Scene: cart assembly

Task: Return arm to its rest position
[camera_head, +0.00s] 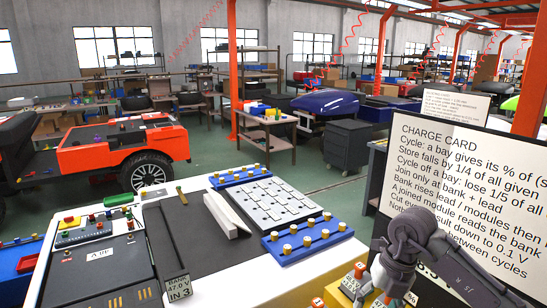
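My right arm (460,268) comes in from the lower right, in front of the charge card board. Its grey end (388,272) bends downward beside a yellow block at the bench's right end. The fingertips are not clear enough to tell whether the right gripper is open or shut, and I see nothing plainly held in it. My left arm and gripper are not in view.
The charge card board (480,180) stands right. An orange vehicle (120,150) is behind left.

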